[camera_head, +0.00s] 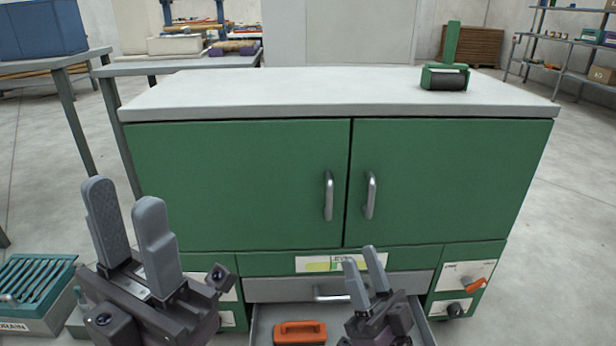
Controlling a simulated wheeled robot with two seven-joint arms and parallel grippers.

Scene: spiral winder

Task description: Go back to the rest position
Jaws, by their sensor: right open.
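My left gripper (124,192) points upward at the lower left, in front of the green cabinet (240,180). Its two grey fingers stand apart with nothing seen between them. My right gripper (359,256) is lower and right of the middle, over the open drawer (258,318) of the cabinet. Its fingers are open and nothing shows between them. The cabinet's two doors are shut. An orange object (300,332) lies in the drawer, left of my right gripper.
A green-handled roller tool (446,76) stands on the cabinet's pale top (300,95). A teal slatted box (35,290) is at the far left, near my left gripper. A panel with an orange knob (476,284) is at right. Floor at right (560,250) is clear.

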